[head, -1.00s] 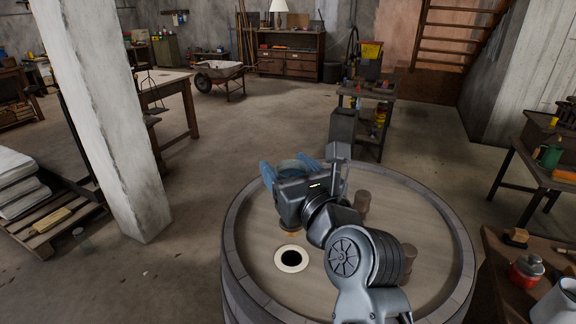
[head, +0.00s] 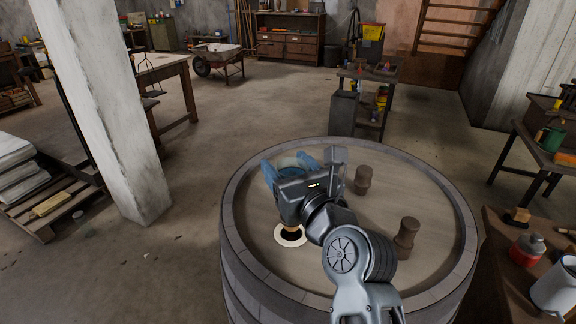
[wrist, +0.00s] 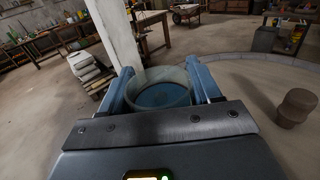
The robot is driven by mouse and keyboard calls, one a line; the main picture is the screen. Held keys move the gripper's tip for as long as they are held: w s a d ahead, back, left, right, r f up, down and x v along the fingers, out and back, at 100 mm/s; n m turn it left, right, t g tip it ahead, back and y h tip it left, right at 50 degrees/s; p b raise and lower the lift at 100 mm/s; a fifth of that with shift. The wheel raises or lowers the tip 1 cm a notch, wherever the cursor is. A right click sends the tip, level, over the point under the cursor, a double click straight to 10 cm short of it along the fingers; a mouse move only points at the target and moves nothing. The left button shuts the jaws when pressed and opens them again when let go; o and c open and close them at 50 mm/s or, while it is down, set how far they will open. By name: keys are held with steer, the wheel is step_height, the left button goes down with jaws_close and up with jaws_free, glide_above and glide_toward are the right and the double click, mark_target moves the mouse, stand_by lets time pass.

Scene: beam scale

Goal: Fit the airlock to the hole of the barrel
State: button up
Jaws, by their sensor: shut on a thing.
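The barrel (head: 258,262) stands upright in front of me, with a pale-ringed dark hole (head: 279,238) in its lid. My gripper (head: 299,166) is shut on the airlock (head: 290,162), a clear round cup with blue liquid, which also shows between the fingers in the wrist view (wrist: 160,92). The airlock looks upright. Its tan lower end (head: 291,229) shows below my gripper and overlaps the far part of the hole in the head view. I cannot tell whether it is in the hole or just above it. My gripper hides most of the airlock's body.
Two brown wooden pegs stand on the lid, one farther (head: 363,180) and one nearer (head: 406,240), right of my gripper. A bench with a red jar (head: 527,250) and a white mug (head: 556,296) is at the right. A pillar (head: 105,120) stands at the left.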

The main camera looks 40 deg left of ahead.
steer(key=shift+f+b, duration=1.1)
steer(key=shift+f, duration=1.15)
steer(key=o, duration=1.6)
steer(key=shift+c, duration=0.2)
steer(key=v, duration=0.8)
